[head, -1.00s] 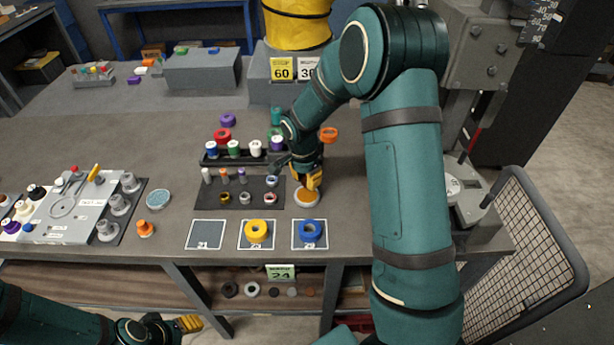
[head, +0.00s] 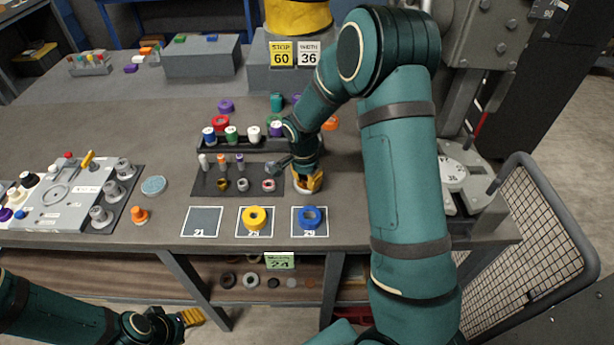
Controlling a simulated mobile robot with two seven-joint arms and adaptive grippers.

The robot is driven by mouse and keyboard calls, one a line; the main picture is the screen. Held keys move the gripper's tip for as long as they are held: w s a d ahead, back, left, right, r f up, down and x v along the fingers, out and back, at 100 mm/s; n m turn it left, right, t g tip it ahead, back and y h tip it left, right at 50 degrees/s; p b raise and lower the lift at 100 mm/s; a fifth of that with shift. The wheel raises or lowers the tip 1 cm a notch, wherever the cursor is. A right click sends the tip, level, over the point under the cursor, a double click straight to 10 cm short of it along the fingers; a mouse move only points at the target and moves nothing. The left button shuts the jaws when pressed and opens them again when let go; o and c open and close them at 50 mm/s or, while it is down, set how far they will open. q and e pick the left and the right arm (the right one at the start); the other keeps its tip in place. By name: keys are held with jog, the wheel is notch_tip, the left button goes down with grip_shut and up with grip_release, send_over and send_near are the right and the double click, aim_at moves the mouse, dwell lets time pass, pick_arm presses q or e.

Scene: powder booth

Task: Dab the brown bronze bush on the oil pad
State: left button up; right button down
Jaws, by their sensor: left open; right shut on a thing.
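My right gripper (head: 308,183) is shut and points down over a small round pale-rimmed dish (head: 298,190), which I take to be the oil pad. The gripper covers most of the dish, including its orange-brown middle. The brown bronze bush is not clearly visible; what the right fingers hold is hidden by the gripper, and I cannot tell whether it touches the pad. My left gripper (head: 191,317) is open and empty, low at the left, in front of the bench and below its top.
A dark mat (head: 208,188) with small pins and rings lies left of the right gripper. Yellow (head: 255,217) and blue (head: 309,217) rings sit on marked squares in front. A rack of coloured spools (head: 232,145) stands behind. A pale blue round pad (head: 153,186) lies further left.

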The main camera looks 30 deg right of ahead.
jog(key=shift+f+b, duration=0.55)
jog(key=shift+f, duration=0.1)
dwell(1.5)
jog(key=shift+r, duration=0.15)
jog(key=shift+r+p, duration=2.2)
jog(key=shift+r, duration=1.25)
jog(key=shift+f, duration=0.1)
